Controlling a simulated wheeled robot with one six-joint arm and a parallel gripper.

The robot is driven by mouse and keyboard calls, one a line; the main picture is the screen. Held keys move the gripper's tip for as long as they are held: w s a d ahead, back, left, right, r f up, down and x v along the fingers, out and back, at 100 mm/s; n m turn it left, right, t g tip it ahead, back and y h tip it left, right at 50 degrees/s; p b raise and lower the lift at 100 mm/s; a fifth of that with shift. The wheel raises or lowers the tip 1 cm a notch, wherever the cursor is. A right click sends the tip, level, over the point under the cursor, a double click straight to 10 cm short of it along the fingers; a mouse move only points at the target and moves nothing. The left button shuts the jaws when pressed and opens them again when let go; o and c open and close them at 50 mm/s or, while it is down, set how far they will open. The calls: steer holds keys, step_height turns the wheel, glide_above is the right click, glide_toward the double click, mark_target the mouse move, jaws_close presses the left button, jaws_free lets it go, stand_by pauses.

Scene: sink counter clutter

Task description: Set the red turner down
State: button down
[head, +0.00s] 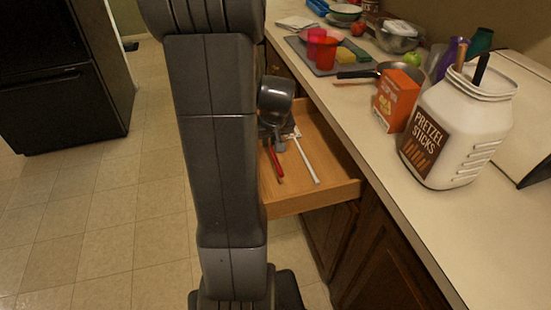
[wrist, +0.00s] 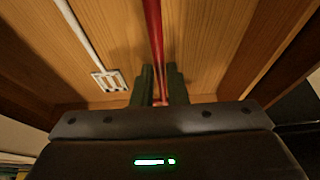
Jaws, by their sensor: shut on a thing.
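The red turner (wrist: 154,35) runs up the middle of the wrist view, and my gripper (wrist: 158,85) is shut on it. In the head view the red turner (head: 274,160) shows as a thin red handle over the open wooden drawer (head: 310,203). My gripper (head: 276,138) is over the drawer there, partly hidden by my arm. The turner's head is hidden, and I cannot tell whether the turner touches the drawer bottom. A white-handled utensil (head: 306,160) lies in the drawer to the right of the turner; its slotted end (wrist: 109,81) shows in the wrist view.
The counter (head: 350,125) runs along the right, above the drawer. On it stand a pretzel sticks jar (head: 460,130), an orange box (head: 396,98), a pan (head: 362,74) and a tray (head: 327,66) with red cups. Floor is clear at left.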

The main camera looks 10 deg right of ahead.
mark_target(269, 161)
steer(key=shift+f+b, duration=0.3)
steer(key=shift+f, duration=3)
steer(key=shift+f, duration=0.1)
steer(key=shift+f, duration=0.15)
steer(key=c, duration=1.5)
jaws_free()
steer(key=shift+o, duration=0.2)
steer(key=shift+s+r, duration=0.1)
steer(key=shift+r, duration=0.55)
steer(key=p+v, duration=0.1)
steer(key=v, duration=1)
steer(key=shift+s+r, duration=0.1)
steer(key=shift+s, duration=0.05)
steer(key=shift+o, duration=0.3)
steer(key=shift+a, duration=0.1)
